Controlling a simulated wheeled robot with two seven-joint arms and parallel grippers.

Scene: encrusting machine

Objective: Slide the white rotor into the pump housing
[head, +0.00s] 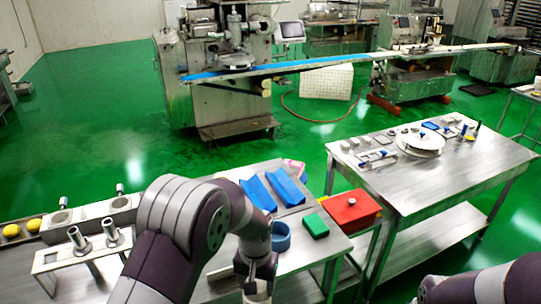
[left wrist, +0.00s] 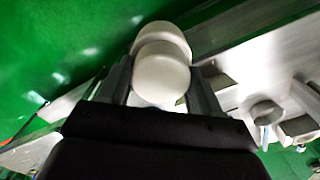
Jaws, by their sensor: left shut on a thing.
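My left gripper (head: 258,284) is low at the front of the near steel table in the head view, pointing down. It is shut on the white rotor (left wrist: 162,75), a smooth rounded two-lobed piece between the fingers in the left wrist view. Only a small part of the rotor (head: 257,297) shows at the bottom edge of the head view. A steel block with round openings (head: 88,214), which looks like the pump housing, stands at the left, apart from the rotor. My right arm enters at the lower right, but its gripper does not show.
A stand with two metal cylinders (head: 84,252) is left of my left arm. A second table (head: 440,185) holds small parts.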

